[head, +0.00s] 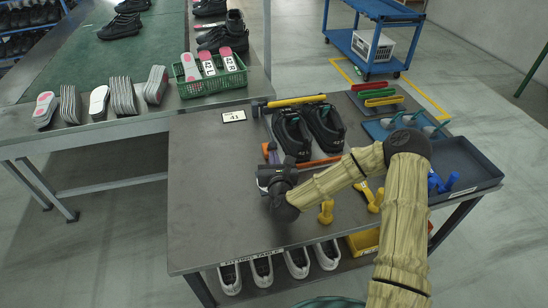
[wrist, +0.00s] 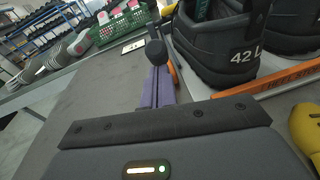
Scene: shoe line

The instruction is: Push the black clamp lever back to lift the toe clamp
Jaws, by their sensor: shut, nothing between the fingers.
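My gripper (head: 268,152) is at the left side of the shoe fixture, low over the table. In the wrist view its two purple fingers (wrist: 156,82) lie together, empty. A black ball knob on a thin stem (wrist: 155,52), which looks like the clamp lever, is right at the fingertips; I cannot tell whether they touch. Two black shoes (head: 308,130) lie side by side, and one marked 42 L (wrist: 215,50) is close on the right in the wrist view. A yellow bar (head: 297,101) crosses beyond their toes, possibly the toe clamp; whether it is raised is unclear.
An orange bar (wrist: 265,84) runs at the shoe heels. Yellow knobbed pieces (head: 326,211) stand right of my gripper. A dark tray (head: 460,165) is at the right. A number card (head: 233,116) lies behind left. The table's left part (head: 205,190) is clear.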

